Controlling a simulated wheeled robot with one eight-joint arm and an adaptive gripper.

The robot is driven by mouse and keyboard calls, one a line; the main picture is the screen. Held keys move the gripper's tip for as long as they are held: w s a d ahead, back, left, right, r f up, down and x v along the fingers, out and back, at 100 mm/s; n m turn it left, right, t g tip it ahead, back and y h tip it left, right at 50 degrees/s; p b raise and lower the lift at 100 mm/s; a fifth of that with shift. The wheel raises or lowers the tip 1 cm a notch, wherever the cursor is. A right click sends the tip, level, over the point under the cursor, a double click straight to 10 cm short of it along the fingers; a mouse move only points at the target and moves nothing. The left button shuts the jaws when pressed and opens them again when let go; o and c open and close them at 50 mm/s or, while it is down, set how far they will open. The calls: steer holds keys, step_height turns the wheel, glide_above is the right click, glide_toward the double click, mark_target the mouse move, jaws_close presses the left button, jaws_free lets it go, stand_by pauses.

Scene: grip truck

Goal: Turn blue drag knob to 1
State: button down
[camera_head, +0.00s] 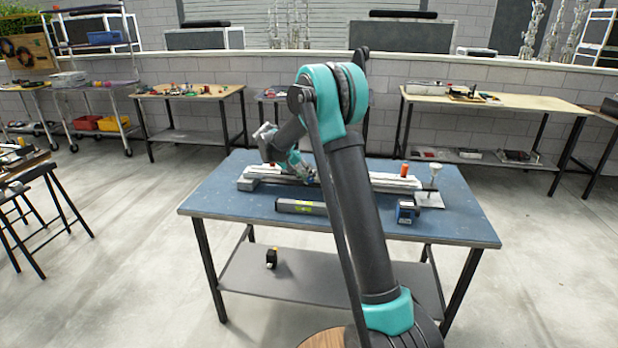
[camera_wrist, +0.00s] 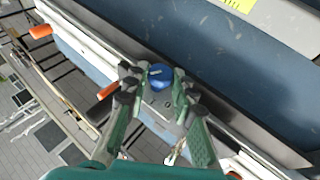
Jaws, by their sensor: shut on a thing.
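The blue drag knob (camera_wrist: 160,76) shows in the wrist view, mounted on a long rail mechanism (camera_wrist: 222,141). My gripper (camera_wrist: 160,84) is over the knob, with its green and black fingers on both sides of it, shut on it. A light pointer mark shows on top of the knob; I cannot read any number beside it. In the head view, my gripper (camera_head: 296,166) reaches down to the white rail device (camera_head: 384,181) on the blue table (camera_head: 235,205). The knob is hidden there behind my arm.
An orange handle (camera_wrist: 40,31) and a second orange handle (camera_wrist: 107,91) stick out from the mechanism. The table's front left is clear.

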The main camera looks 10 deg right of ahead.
steer(key=n+h, duration=0.1)
steer(key=h, duration=0.2)
steer(key=f+h, duration=0.1)
steer(key=h, duration=0.1)
steer(key=n+g+h, duration=0.1)
steer(key=h, duration=0.2)
steer(key=shift+w+a+f+n+h, duration=0.1)
steer(key=shift+a+f+n+h, duration=0.05)
steer(key=shift+a+n+h, duration=0.2)
stand_by(0.5)
steer(key=c, duration=1.3)
jaws_free()
steer(key=shift+a, duration=0.1)
steer(key=shift+v, duration=3.95)
steer(key=shift+w+f, duration=0.1)
